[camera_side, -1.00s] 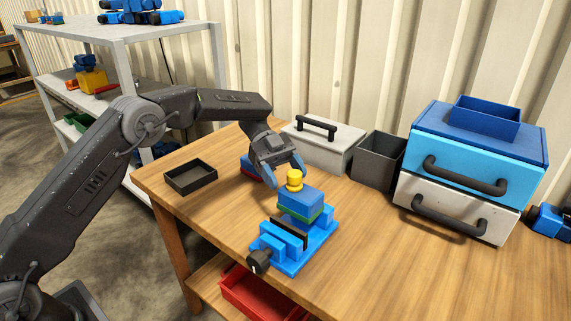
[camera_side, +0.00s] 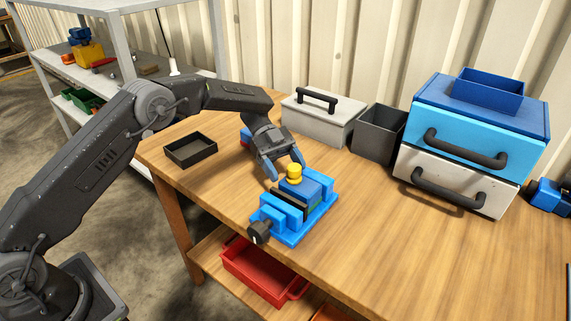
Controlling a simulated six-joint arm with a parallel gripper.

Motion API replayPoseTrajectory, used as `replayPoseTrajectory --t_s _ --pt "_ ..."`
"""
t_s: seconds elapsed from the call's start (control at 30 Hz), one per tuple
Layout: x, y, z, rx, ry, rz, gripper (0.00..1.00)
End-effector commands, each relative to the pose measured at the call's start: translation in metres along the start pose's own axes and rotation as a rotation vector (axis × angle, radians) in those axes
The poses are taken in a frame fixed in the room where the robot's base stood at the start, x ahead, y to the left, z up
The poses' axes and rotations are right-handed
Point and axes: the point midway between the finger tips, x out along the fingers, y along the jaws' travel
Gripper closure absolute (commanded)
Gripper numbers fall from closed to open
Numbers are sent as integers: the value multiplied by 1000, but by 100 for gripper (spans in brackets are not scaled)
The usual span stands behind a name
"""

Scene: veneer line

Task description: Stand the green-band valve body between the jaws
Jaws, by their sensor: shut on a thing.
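The green-band valve body (camera_side: 306,189) is a blue block with a yellow knob on top. It stands upright between the jaws of the blue vise (camera_side: 297,236), its lower part hidden by the front jaw; a little green shows at its right. My gripper (camera_side: 287,171) comes down from behind and is shut on the valve body, one finger on each side near the yellow knob. The vise has a black handle at its front left. I cannot tell whether the body rests on the vise bed.
A blue and red block (camera_side: 245,137) is partly behind my gripper. A black tray (camera_side: 190,163) lies at left. A grey toolbox (camera_side: 335,127), dark open bin (camera_side: 375,145) and drawer unit (camera_side: 465,137) stand at the back. Table space at right front is clear.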

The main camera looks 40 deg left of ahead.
Motion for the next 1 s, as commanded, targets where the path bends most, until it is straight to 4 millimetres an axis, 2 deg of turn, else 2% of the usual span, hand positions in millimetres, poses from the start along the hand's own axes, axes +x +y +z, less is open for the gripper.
replayPoseTrajectory --t_s 0.83,0.87,1.0 --pt "-3 0 0 2 1 -1 100" --pt "-3 0 0 2 1 -1 30" --pt "-2 0 0 1 1 -1 16"
